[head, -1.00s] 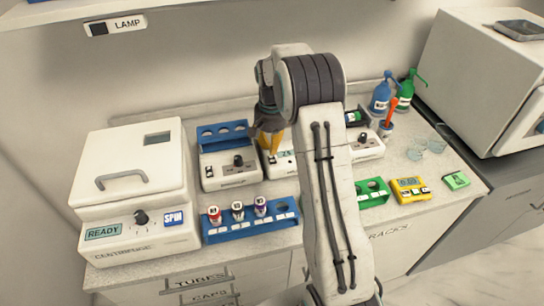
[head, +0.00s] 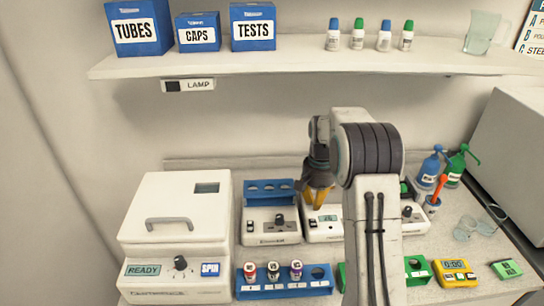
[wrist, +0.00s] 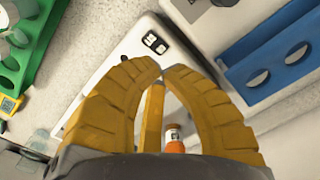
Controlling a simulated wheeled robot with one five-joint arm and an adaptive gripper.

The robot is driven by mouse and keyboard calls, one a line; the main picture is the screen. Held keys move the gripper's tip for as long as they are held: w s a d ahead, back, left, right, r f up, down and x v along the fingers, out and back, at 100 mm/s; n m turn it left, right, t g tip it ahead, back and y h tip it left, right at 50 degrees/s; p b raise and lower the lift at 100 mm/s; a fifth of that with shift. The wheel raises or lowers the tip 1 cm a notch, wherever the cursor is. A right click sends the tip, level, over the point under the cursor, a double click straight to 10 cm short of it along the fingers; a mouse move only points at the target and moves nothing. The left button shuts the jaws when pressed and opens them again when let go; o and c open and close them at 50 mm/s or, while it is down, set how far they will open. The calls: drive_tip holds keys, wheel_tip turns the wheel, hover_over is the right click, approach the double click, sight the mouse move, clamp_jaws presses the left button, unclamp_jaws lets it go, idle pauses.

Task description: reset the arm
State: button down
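My arm stands up in the middle of the head view and bends over. My gripper (head: 318,198) hangs at its end with yellow fingers pointing down, close over the middle white device (head: 324,228). In the wrist view the yellow fingers of my gripper (wrist: 161,70) curve together and their tips meet, so it looks shut. A small white and orange item (wrist: 173,140) shows through the gap between the fingers; I cannot tell its distance, and it does not look gripped.
A centrifuge (head: 175,220) stands left. A blue rack (head: 285,290) with several capped tubes is in front. Blue (head: 428,170) and green (head: 457,163) bottles, a glass item (head: 467,228) and a yellow timer (head: 455,272) are right. A shelf (head: 300,52) with boxes and small bottles runs above.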

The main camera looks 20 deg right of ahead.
drive_tip(key=shift+w+f+n, duration=0.1)
drive_tip(key=shift+w+n, duration=0.1)
drive_tip(key=shift+n, duration=0.8)
drive_tip(key=s+a+f+n+g, duration=0.2)
drive_tip(key=s+f+n, duration=0.15)
drive_tip(key=s, duration=0.65)
drive_tip(key=s+a+r+n+t, duration=0.1)
drive_tip(key=s+a+r+t, duration=0.2)
drive_tip(key=s+r, duration=0.5)
drive_tip(key=s+a+r+n+t, duration=0.1)
drive_tip(key=s+a+r+t, duration=0.2)
drive_tip(key=s+r, duration=0.6)
drive_tip(key=shift+s+a+n+t, duration=0.35)
drive_tip(key=shift+s+a+t, duration=0.05)
drive_tip(key=shift+s+a, duration=1)
